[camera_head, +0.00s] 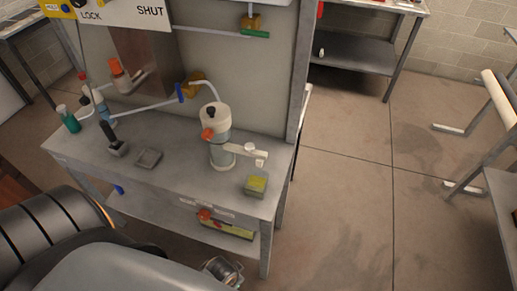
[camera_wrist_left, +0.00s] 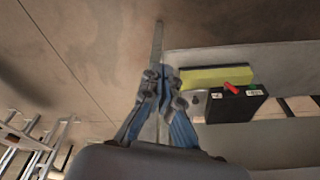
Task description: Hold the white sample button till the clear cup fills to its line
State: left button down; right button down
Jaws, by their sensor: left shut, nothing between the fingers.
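A white upright canister (camera_head: 218,132) with a black cap and an orange part stands on the grey bench in the head view. A thin pale arm reaches right from it to small white pieces (camera_head: 261,155); I cannot tell whether one of them is the sample button. I cannot make out the clear cup for certain or its line. My left gripper (camera_wrist_left: 163,76) is shut and empty in the left wrist view, with its fingertips together. It is beside a yellow-green strip (camera_wrist_left: 215,77) and a black box (camera_wrist_left: 237,105) with a red lever, apart from the canister. My right gripper is not in view.
A panel with pipes rises behind. Open concrete floor (camera_head: 345,185) lies to the right.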

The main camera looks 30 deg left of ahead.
pick_arm(q)
jog(key=w+r+m+t+p, duration=0.1)
jog(key=w+r, duration=0.3)
jog(key=r, duration=0.6)
jog(key=w+r+t+p, duration=0.1)
jog(key=w+r, duration=0.3)
jog(key=r, duration=0.6)
notch_tip(320, 180, up, 25)
jog(key=m+t+h, duration=0.2)
jog(key=m+t, duration=0.3)
jog(key=m, duration=0.3)
send_over(248, 148)
jog(key=shift+a+r, duration=0.1)
jog(key=shift+r, duration=0.1)
jog(key=shift+f, duration=0.1)
notch_tip(248, 148, down, 7)
jog(key=b, duration=0.8)
jog(key=shift+f, duration=0.85)
